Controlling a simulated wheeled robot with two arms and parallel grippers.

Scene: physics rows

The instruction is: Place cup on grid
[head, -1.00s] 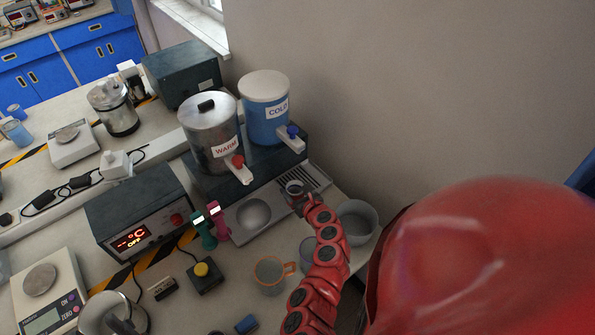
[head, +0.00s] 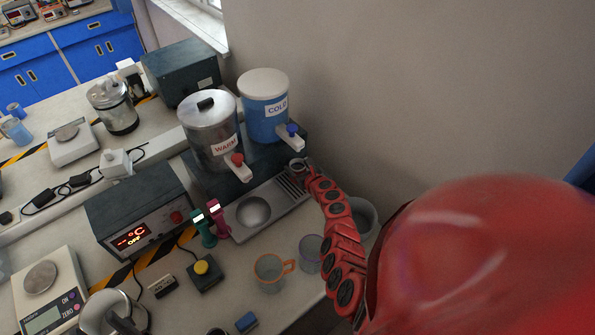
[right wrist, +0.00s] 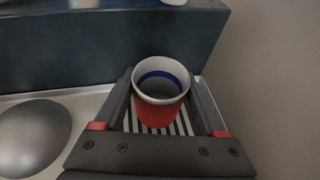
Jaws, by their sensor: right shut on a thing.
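The cup (right wrist: 160,112) is red outside with a pale rim and a blue band inside; it is upright between the fingers of my right gripper (right wrist: 163,88), which is shut on it. In the head view the cup (head: 297,163) and my right gripper (head: 304,168) are small and partly hidden by my arm. The slatted grid (head: 291,189) is the right part of the metal tray under the dispensers. In the right wrist view the grid's stripes show below the cup; I cannot tell whether its base touches them. My left gripper is not in view.
The WARM dispenser (head: 209,135) and blue COLD dispenser (head: 264,112) stand behind, their taps jutting forward. An orange-handled cup (head: 269,270), a clear cup (head: 310,250) and a grey container (head: 361,217) stand in front. A round metal dish (head: 253,210) lies left of the grid.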

